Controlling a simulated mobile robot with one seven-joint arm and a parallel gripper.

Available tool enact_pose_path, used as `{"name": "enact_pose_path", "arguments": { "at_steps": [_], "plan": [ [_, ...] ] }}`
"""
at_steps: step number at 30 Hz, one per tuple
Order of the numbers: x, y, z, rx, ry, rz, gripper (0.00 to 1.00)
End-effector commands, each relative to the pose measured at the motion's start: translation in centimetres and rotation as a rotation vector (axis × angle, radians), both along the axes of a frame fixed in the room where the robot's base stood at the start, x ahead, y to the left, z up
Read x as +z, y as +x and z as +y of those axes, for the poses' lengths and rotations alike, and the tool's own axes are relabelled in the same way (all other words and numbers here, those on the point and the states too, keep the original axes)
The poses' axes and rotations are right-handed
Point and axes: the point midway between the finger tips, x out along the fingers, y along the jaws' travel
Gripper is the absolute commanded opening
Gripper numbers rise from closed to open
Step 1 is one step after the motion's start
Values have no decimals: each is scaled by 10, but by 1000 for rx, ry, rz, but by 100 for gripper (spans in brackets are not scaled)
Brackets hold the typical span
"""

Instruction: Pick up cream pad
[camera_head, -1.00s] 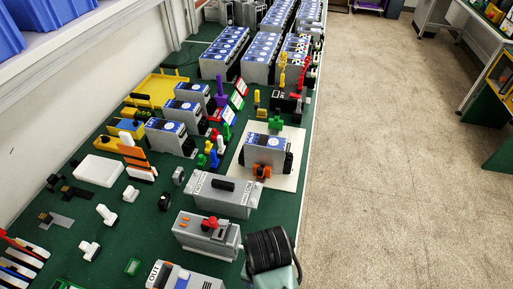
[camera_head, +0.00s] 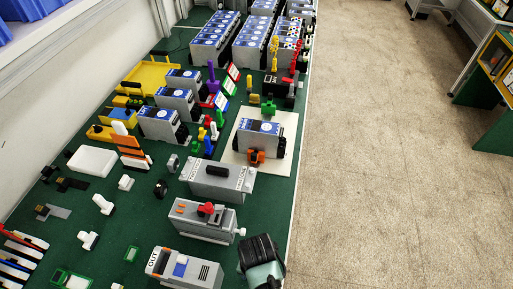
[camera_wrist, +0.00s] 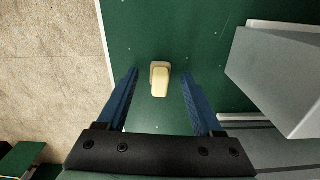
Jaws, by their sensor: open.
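The cream pad (camera_wrist: 160,80) is a small pale-yellow block on the green table top in the wrist view. It lies between and a little ahead of the two blue fingers of my gripper (camera_wrist: 159,78), apart from both. My gripper is open and empty. In the head view my arm's dark end (camera_head: 260,258) is at the table's front right edge, and the cream pad cannot be made out there.
A grey box (camera_wrist: 290,75) stands right of my gripper in the wrist view. The table's right edge (camera_head: 291,205) borders open floor.

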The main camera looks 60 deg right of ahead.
Motion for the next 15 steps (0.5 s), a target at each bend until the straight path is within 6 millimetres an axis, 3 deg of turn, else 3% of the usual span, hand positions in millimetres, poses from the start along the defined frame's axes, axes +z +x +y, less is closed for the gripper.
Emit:
{"name": "enact_pose_path", "arguments": {
  "at_steps": [4, 15],
  "plan": [
    [0, 0, 0, 0, 0, 0, 64],
    [1, 0, 0, 0, 0, 0, 0]
  ]
}}
